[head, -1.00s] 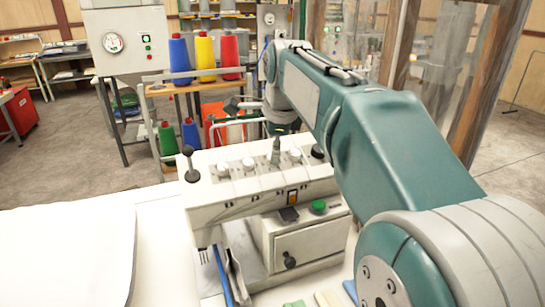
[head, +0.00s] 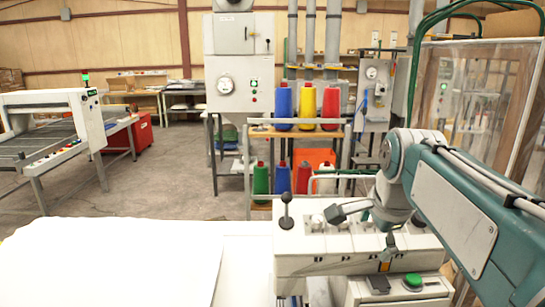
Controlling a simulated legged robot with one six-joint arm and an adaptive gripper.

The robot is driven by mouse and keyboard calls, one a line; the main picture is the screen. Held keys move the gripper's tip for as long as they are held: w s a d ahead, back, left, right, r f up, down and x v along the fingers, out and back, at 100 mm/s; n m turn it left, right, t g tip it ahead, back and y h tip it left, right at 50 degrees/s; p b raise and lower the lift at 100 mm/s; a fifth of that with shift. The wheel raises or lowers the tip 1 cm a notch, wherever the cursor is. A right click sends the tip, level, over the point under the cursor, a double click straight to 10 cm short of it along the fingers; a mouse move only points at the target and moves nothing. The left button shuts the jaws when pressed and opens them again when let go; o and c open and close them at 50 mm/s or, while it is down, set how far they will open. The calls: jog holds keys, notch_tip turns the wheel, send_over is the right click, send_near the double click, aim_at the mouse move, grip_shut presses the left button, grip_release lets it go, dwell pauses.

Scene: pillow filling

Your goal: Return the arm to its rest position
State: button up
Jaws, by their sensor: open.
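My teal and grey arm (head: 455,215) reaches in from the right edge of the head view, bent at a joint on its far end. My gripper (head: 363,232) hangs below that joint, with its grey fingers spread apart and nothing seen between them. It is in front of or above the white machine head (head: 320,262), which has a row of knobs. I cannot tell whether the gripper touches the machine.
A white pillow or cloth (head: 110,262) lies on the white table at lower left. A rack with coloured thread cones (head: 306,105) stands behind the machine. A framed clear panel (head: 480,95) stands close to my arm at right. Open floor (head: 190,180) lies at left.

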jog(key=s+a+f+n, duration=0.1)
jog(key=s+f+n, duration=0.5)
jog(key=s+n, duration=0.1)
jog(key=s+a+f+n+t, duration=0.1)
jog(key=s+a+f+n, duration=0.1)
jog(key=s+f+n, duration=0.4)
jog(key=s+n, duration=0.2)
jog(key=s, duration=0.1)
jog(key=shift+s+a+n, duration=0.15)
jog(key=shift+s+n, duration=0.1)
jog(key=shift+n, duration=0.05)
